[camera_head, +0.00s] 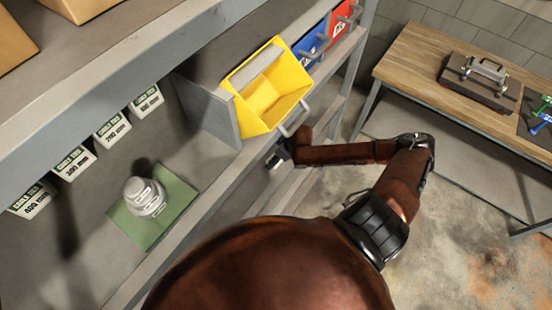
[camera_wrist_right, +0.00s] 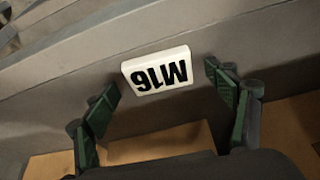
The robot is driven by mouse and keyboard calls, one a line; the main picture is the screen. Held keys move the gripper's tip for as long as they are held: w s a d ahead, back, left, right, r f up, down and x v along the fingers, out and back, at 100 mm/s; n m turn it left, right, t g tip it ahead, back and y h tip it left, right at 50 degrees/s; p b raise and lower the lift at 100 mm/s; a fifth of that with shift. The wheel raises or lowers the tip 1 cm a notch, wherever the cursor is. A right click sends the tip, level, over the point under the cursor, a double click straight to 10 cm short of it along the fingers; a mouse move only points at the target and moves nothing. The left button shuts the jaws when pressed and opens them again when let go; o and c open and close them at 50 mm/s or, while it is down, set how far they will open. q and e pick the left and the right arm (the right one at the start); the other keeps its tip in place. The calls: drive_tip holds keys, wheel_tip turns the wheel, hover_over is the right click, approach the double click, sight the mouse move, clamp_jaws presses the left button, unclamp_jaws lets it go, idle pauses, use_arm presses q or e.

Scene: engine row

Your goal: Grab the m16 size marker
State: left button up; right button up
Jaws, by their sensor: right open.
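The m16 size marker (camera_wrist_right: 157,70) is a small white block with black "M16" lettering, upside down in the right wrist view. It sits against a grey shelf edge. My right gripper (camera_wrist_right: 160,82) is open, with one green-padded finger to each side of the marker and a visible gap on both sides. In the head view my right gripper (camera_head: 278,157) is small and partly hidden by the shelf front, below the yellow bin. I cannot clearly make out the marker there. My left gripper is out of view.
A tilted yellow bin (camera_head: 262,92) stands on the shelf, with blue (camera_head: 311,44) and red (camera_head: 342,17) bins beyond. A grey-white container (camera_head: 145,197) rests on a green mat (camera_head: 183,192). Cable-tie labels (camera_head: 111,128) line the shelf. A wooden workbench (camera_head: 410,62) holds a toolbox (camera_head: 480,82).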

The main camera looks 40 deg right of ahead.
drive_tip(key=shift+w+f, duration=0.1)
drive_tip(key=shift+f, duration=0.05)
drive_tip(key=shift+c, duration=0.2)
drive_tip(key=c, duration=1.2)
